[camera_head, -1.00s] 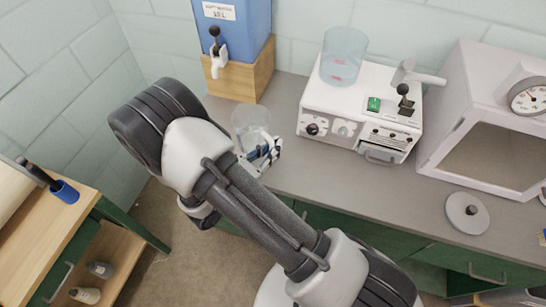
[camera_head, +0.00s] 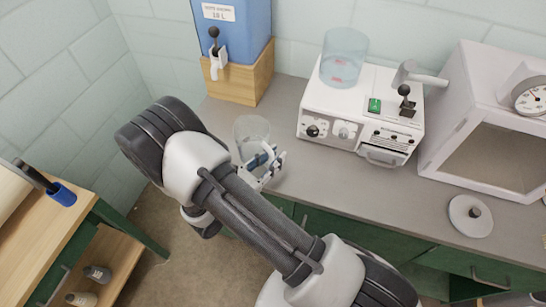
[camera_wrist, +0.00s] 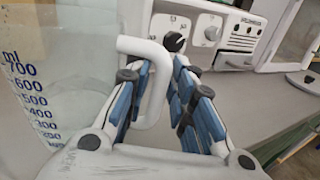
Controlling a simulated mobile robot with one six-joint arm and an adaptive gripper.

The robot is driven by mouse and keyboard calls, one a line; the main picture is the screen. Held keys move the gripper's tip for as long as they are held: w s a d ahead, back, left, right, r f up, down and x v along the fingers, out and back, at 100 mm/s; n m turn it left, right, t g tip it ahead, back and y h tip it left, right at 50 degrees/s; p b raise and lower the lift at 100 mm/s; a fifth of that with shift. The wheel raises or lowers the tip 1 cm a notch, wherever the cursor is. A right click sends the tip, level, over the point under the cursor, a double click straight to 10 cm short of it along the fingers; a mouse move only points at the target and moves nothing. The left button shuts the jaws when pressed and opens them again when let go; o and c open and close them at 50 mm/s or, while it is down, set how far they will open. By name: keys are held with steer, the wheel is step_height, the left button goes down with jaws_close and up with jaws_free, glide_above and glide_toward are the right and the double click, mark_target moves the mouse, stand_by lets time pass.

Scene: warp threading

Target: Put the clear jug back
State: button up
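The clear jug (camera_head: 250,130) is upright at the left end of the grey counter, in front of the blue dispenser. Whether its base touches the counter I cannot tell. In the wrist view the jug (camera_wrist: 50,75) fills the left side, with blue millilitre marks and no visible contents. Its white handle (camera_wrist: 155,85) lies between the blue-padded fingers of my gripper (camera_wrist: 163,72). My gripper (camera_head: 264,164) is shut on the handle, at the jug's front right in the head view. My arm hides part of the area below the jug.
A blue dispenser (camera_head: 235,30) with a tap stands on a wooden block (camera_head: 240,80). A white machine (camera_head: 345,110) carries another clear vessel (camera_head: 343,57). A white oven-like box (camera_head: 490,150) and a round lid (camera_head: 470,215) are at right. Counter between jug and machine is clear.

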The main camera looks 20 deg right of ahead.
steer(key=shift+o, duration=0.7)
steer(key=shift+a, duration=0.1)
